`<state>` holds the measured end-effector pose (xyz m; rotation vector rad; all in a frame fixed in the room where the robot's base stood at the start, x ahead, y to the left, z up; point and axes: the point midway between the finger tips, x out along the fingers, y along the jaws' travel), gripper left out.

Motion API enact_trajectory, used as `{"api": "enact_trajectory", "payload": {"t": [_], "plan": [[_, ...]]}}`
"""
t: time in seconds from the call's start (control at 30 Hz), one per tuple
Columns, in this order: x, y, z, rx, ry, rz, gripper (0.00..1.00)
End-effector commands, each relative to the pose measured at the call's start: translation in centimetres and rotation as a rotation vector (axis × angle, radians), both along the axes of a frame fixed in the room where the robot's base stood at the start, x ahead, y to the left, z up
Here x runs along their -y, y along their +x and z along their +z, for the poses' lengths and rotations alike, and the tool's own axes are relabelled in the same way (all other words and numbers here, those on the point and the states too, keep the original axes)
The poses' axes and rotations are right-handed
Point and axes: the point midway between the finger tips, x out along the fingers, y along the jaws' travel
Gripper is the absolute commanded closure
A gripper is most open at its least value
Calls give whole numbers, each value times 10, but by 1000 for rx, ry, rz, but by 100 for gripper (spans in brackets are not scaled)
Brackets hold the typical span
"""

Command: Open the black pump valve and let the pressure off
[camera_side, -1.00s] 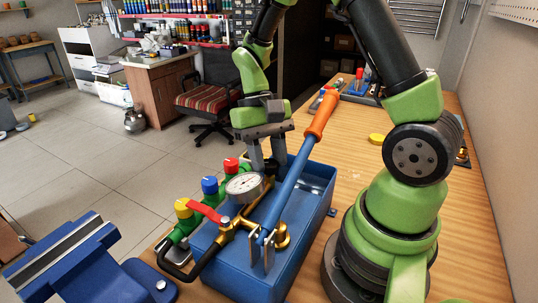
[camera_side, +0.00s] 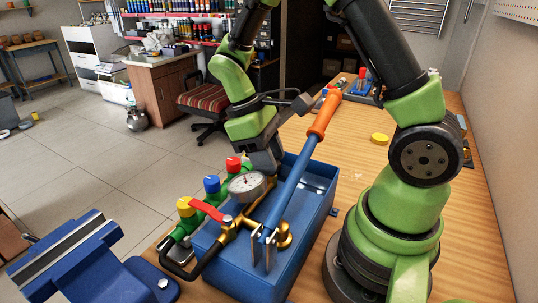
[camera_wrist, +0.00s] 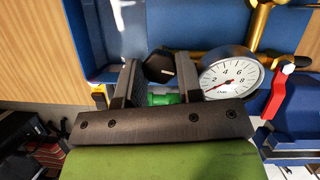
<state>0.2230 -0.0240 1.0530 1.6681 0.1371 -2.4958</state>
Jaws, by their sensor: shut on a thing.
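In the wrist view the black pump valve's knob (camera_wrist: 158,65) sits between the two fingers of my gripper (camera_wrist: 156,78), above a green part. My gripper is shut on the knob. In the side view my gripper (camera_side: 264,160) reaches down at the far end of the blue pump tank (camera_side: 262,279), and the wrist hides the knob. The pressure gauge (camera_side: 246,186) stands just in front of the gripper. It also shows in the wrist view (camera_wrist: 230,76), with its red needle pointing to the lower left, at the low end of the scale.
The pump's blue lever with orange grip (camera_side: 324,114) slants up close right of my gripper. A red-handled valve (camera_side: 206,211) and yellow (camera_side: 184,207), blue (camera_side: 211,184) and red (camera_side: 233,164) knobs stand left. A blue vise (camera_side: 70,262) is front left. The right bench is mostly clear.

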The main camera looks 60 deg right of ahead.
Motion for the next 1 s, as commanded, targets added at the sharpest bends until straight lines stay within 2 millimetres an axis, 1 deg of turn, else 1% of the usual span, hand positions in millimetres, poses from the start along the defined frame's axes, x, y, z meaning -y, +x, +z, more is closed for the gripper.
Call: {"api": "enact_trajectory", "payload": {"t": [0.23, 0.67, 0.7, 0.77, 0.8, 1.0], "plan": [[0, -1, 0, -1, -1, 49, 90], [0, -1, 0, -2, -1, 54, 90], [0, -1, 0, -2, -1, 54, 57], [0, -1, 0, -2, 0, 54, 44], [0, -1, 0, -2, 0, 54, 42], [-1, -1, 0, -1, 2, 47, 42]]}}
